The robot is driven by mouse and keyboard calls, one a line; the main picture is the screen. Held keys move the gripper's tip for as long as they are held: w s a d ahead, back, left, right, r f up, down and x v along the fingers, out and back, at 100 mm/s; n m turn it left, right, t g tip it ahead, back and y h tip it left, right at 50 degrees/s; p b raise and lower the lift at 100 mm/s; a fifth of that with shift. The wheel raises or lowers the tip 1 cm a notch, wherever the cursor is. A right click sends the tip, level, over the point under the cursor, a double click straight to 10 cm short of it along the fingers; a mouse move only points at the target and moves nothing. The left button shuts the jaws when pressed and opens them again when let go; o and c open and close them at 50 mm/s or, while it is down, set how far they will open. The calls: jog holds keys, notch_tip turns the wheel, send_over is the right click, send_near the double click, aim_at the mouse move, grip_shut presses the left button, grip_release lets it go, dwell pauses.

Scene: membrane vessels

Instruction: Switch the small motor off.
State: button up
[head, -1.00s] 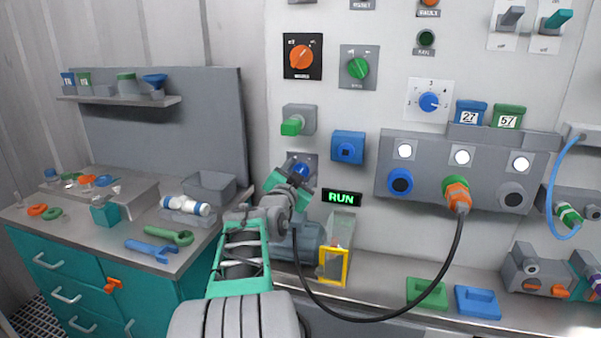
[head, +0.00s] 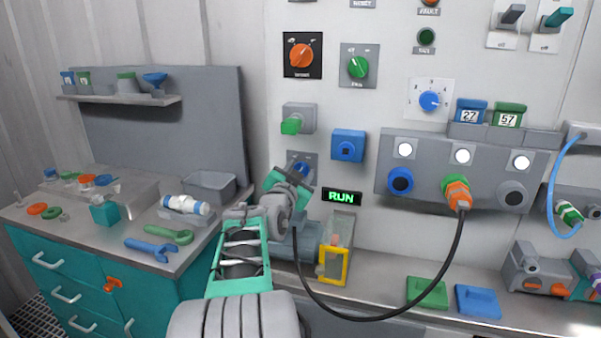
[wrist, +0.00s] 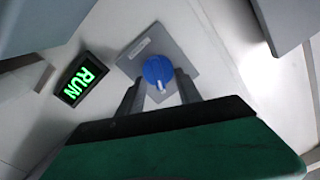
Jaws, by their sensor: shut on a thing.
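A blue rotary knob (wrist: 158,70) on a square grey plate (wrist: 182,50) sits on the wall panel. In the head view the knob (head: 302,170) is partly hidden by my gripper (head: 298,178). In the wrist view my gripper's (wrist: 160,92) two dark fingers lie on either side of the knob, shut on it. The RUN display (head: 341,198) beside the knob is lit green; it also shows in the wrist view (wrist: 78,80). A grey-blue cylindrical body (head: 308,240), perhaps the motor, stands below, partly behind my arm.
A yellow-framed clear guard (head: 334,264) stands below the display. A black cable (head: 420,295) loops from the orange plug (head: 457,194) towards my arm.

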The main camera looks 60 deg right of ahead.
jog(key=shift+f, duration=0.15)
jog(key=n+b, duration=0.1)
jog(key=n, duration=0.1)
jog(key=n+b, duration=0.1)
jog(key=n, duration=0.1)
jog(key=n+b, duration=0.1)
jog(key=n, duration=0.1)
jog(key=shift+w+b, duration=0.35)
jog(key=n, duration=0.3)
jog(key=n+b, duration=0.1)
jog(key=n, duration=0.1)
jog(key=shift+w+a+n, duration=0.1)
jog(key=shift+w+n, duration=0.15)
jog(key=shift+n, duration=0.05)
jog(key=o, duration=1.4)
jog(key=shift+c, duration=0.2)
jog(key=s+a, duration=0.1)
jog(key=a, duration=0.6)
jog(key=shift+a+b, duration=0.35)
